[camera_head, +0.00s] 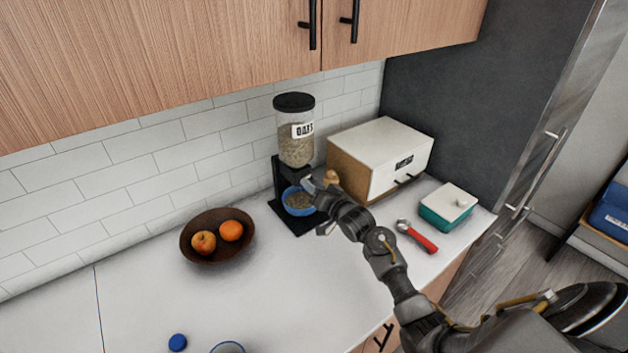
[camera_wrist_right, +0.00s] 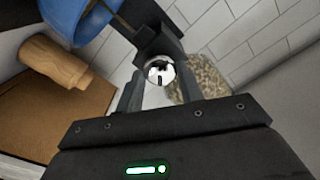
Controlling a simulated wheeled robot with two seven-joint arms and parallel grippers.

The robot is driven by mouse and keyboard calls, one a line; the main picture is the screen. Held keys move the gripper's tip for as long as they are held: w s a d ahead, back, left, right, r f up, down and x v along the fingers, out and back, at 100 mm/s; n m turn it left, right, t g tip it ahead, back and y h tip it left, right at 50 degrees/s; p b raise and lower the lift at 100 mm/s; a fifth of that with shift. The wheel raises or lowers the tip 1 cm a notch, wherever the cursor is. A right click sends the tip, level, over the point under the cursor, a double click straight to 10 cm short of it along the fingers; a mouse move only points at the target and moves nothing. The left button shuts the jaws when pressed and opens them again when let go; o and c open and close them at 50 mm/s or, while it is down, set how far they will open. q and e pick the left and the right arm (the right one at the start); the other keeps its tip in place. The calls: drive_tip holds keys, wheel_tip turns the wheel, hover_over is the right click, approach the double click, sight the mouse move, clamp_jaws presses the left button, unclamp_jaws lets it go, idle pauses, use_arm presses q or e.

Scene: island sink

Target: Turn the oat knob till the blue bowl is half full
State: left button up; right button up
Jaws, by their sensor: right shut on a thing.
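The oat dispenser (camera_head: 296,135) stands against the tiled wall, with a clear hopper of oats, a black lid and an "OATS" label. The blue bowl (camera_head: 287,207) sits on its black base under the spout and has oats in it; their exact level is hard to judge. My right gripper (camera_head: 314,184) is at the front of the dispenser, above the bowl's right side. In the right wrist view its fingers are shut on the shiny round knob (camera_wrist_right: 159,72). The blue bowl (camera_wrist_right: 72,18) also shows there at top left. My left gripper is out of view.
A bread box (camera_head: 378,155) stands right of the dispenser, with a wooden item (camera_head: 331,177) close by my gripper. A red-handled tool (camera_head: 418,237) and a green-and-white box (camera_head: 448,207) lie further right. A fruit bowl (camera_head: 217,254) is at left. The front left counter is mostly clear.

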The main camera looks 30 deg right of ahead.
drive_tip(key=shift+m+p, duration=0.75)
drive_tip(key=shift+m, duration=0.55)
drive_tip(key=o, duration=1)
drive_tip(key=s+d+b, duration=0.1)
drive_tip(key=s+b, duration=0.2)
drive_tip(key=s, duration=0.7)
drive_tip(key=shift+s+d, duration=0.3)
drive_tip(key=shift+s, duration=0.05)
